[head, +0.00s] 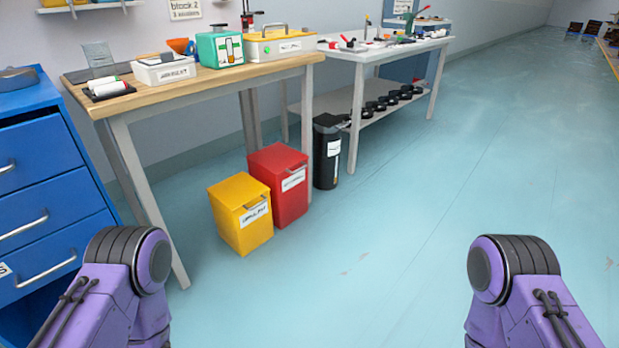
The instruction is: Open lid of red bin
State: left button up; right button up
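Purple and black links of my two arms show at the lower left and lower right. Neither gripper is in view, and the arms are well apart from the red bin.
A black bin (327,166) stands behind and right of the red bin. The wooden table (215,76) carries boxes and has a leg left of the yellow bin. A blue drawer cabinet (45,180) is at the left. The blue-green floor (400,240) is open in front and right.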

aim_at(277, 157)
jog(key=z, duration=0.35)
jog(key=k, duration=0.4)
jog(key=u, duration=0.5)
jog(key=i, duration=0.7)
jog(key=u, duration=0.7)
jog(key=i, duration=0.9)
jog(key=z, duration=0.85)
jog(key=i, duration=0.65)
jog(key=z, duration=0.7)
